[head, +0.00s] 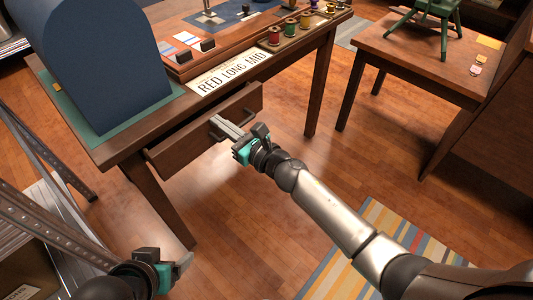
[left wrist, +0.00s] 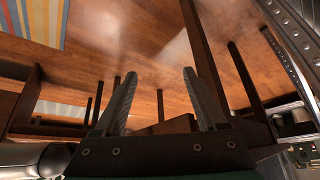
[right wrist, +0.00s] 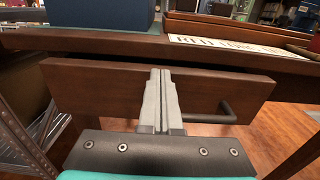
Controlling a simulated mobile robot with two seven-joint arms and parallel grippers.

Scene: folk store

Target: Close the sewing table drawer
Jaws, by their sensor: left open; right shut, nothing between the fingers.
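The sewing table (head: 130,143) is dark brown wood, and its drawer (head: 182,147) is pulled partway out toward me. The drawer front also fills the middle of the right wrist view (right wrist: 95,90), with a dark bar handle (right wrist: 210,114) right of the fingers. My right gripper (head: 217,124) is shut and empty, its fingertips at the drawer front beside the handle; I cannot tell whether they touch it. My left gripper (head: 183,260) is low at the lower left, away from the drawer. Its two fingers stand apart in the left wrist view (left wrist: 158,95).
A metal shelf frame (head: 50,235) is close to my left arm. A second table (head: 425,60) stands at right. Open wooden floor lies between.

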